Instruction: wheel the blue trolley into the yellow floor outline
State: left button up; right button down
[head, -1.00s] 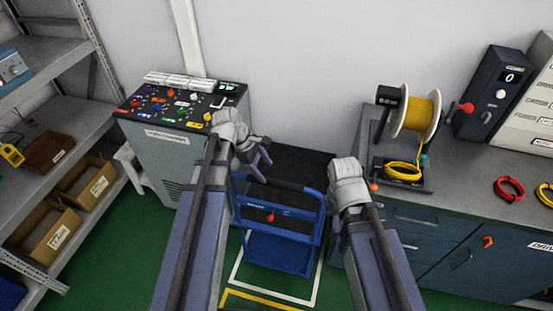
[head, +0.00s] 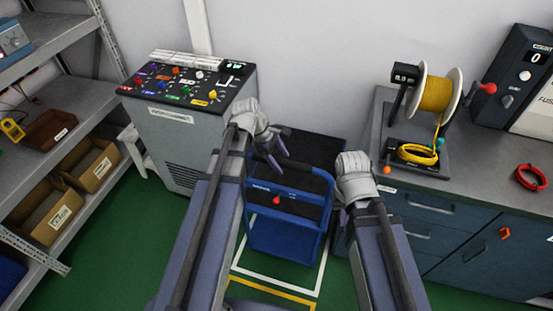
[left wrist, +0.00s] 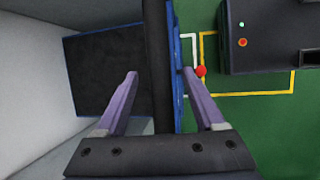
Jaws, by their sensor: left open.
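The blue trolley (head: 262,237) stands against the wall, with a black deck (head: 325,155), a dark push bar and a small red knob. Its deck also shows in the left wrist view (left wrist: 100,70). My left gripper (head: 275,163) is at the left part of the push bar. In the left wrist view its open fingers (left wrist: 160,85) lie on either side of the bar (left wrist: 155,50), not closed on it. My right gripper (head: 345,215) is at the trolley's right side; its fingers are mostly hidden. The yellow floor outline (head: 273,292) lies in front of the trolley, partly hidden by my arms.
A white floor outline (head: 316,282) surrounds the trolley's spot. A grey console cabinet (head: 190,135) stands left of it, and a workbench with blue drawers (head: 440,235) stands right. Shelving (head: 95,130) lines the far left. Green floor (head: 120,250) is open at the front left.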

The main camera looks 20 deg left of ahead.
pick_arm(q)
jog(key=shift+f, duration=0.1)
grip_shut()
dwell(0.6)
